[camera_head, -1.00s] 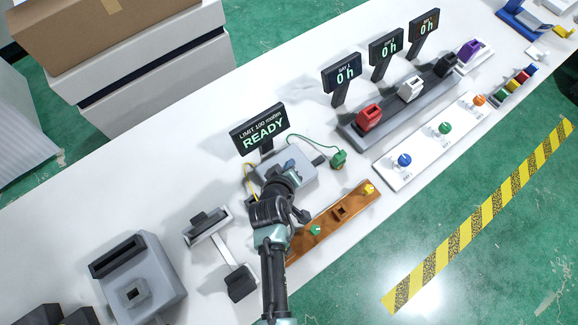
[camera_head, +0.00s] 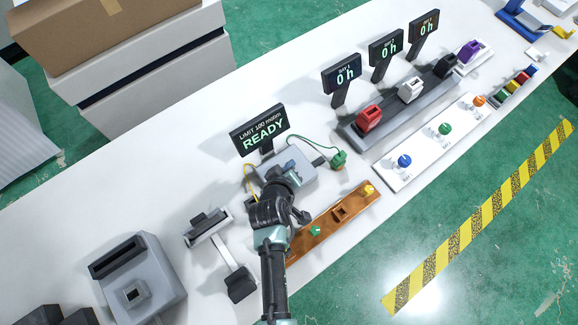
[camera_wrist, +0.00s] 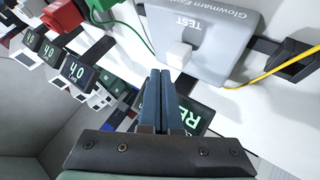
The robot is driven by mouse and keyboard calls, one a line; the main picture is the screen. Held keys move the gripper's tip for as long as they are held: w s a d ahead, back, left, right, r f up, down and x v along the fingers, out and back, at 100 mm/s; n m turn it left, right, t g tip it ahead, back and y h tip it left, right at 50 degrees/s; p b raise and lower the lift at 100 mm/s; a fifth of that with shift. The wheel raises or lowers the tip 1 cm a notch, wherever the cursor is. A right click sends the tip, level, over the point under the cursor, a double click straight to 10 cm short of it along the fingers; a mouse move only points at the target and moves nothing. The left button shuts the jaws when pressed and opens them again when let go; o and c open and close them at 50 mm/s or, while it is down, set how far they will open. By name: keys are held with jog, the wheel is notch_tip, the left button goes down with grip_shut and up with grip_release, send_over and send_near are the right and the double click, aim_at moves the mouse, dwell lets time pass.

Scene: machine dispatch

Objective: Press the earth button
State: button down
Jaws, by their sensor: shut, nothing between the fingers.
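The grey tester box (camera_head: 304,174) stands on the white bench below the READY display (camera_head: 262,137). In the wrist view the box (camera_wrist: 220,30) carries the word TEST and part of a maker's name.
A copper bar (camera_head: 325,222) with green and yellow terminals lies in front of the box. A green clip (camera_head: 338,160) on a green cable lies to its right. A white panel (camera_head: 425,150) with coloured buttons and a grey rail (camera_head: 385,125) stand farther right.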

dwell(0.7)
jog(key=shift+f+b, duration=0.4)
jog(key=shift+f, duration=0.05)
jog(key=shift+f+b, duration=0.5)
jog(key=shift+f, duration=0.15)
dwell(0.5)
jog(key=shift+r, duration=0.1)
jog(key=shift+r+p, duration=0.95)
jog(key=shift+r, duration=0.1)
notch_tip(320, 180, up, 5)
jog(key=p, duration=0.4)
jog(key=shift+p, duration=0.4)
